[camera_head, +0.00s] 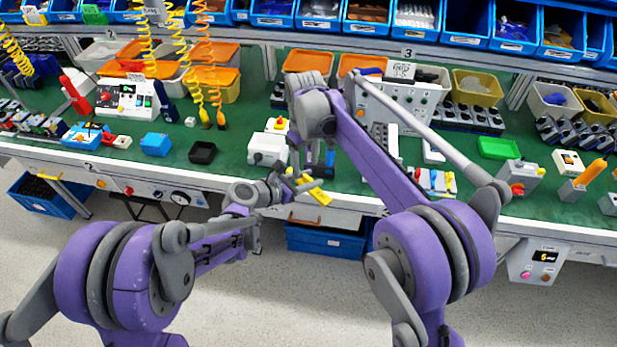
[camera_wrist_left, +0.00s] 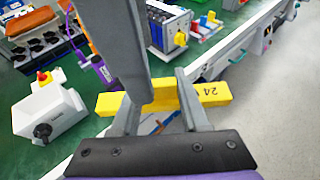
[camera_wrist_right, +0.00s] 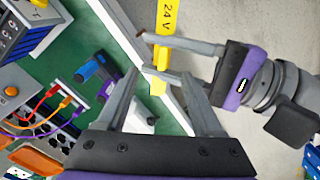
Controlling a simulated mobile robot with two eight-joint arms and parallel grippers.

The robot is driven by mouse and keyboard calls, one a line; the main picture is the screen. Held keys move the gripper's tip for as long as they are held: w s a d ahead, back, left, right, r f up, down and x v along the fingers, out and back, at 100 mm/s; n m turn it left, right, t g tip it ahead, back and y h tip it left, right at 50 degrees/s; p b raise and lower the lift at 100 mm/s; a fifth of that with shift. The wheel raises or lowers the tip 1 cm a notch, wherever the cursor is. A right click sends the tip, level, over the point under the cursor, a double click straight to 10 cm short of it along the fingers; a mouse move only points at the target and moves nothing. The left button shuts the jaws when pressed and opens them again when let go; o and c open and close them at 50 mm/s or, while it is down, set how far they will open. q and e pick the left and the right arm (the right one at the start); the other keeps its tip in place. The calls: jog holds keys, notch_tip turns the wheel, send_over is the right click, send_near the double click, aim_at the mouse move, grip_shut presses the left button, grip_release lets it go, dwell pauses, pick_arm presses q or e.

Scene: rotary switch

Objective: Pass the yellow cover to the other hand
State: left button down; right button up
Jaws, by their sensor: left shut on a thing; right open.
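The yellow cover (camera_head: 316,193) is a long bar marked "24 V", held in the air at the table's front edge. My left gripper (camera_head: 294,186) is shut across its middle, and the cover (camera_wrist_left: 215,92) sticks out on both sides of the fingers (camera_wrist_left: 160,92). A grey part in front hides some of it in the left wrist view. In the right wrist view the cover (camera_wrist_right: 166,18) passes between the left fingers (camera_wrist_right: 156,56). My right gripper (camera_wrist_right: 158,78) is open and empty, with its fingertips close to the cover's near end.
A white switch box (camera_head: 268,148) with a black knob and a red button stands on the green table, just behind the grippers. A blue and purple tool (camera_wrist_right: 98,72) lies beside it. Bins and devices fill the table's back. A blue crate (camera_head: 325,242) stands below.

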aim_at(305, 175)
jog(key=s+d+r+m+t, duration=0.1)
jog(key=s+d+r+m, duration=0.1)
jog(key=s+d+r, duration=0.45)
jog(key=s+d+f+m+t, duration=0.1)
jog(key=s+d+f+m, duration=0.1)
jog(key=s, duration=0.5)
jog(key=s+d+f+m+t, duration=0.2)
jog(key=s+d+f, duration=0.2)
jog(key=s, duration=0.3)
jog(key=s+d+f+m+t, duration=0.1)
jog(key=s+d+f+t, duration=0.1)
jog(key=s+f, duration=0.2)
jog(key=s, duration=0.3)
jog(key=shift+d+m, duration=0.4)
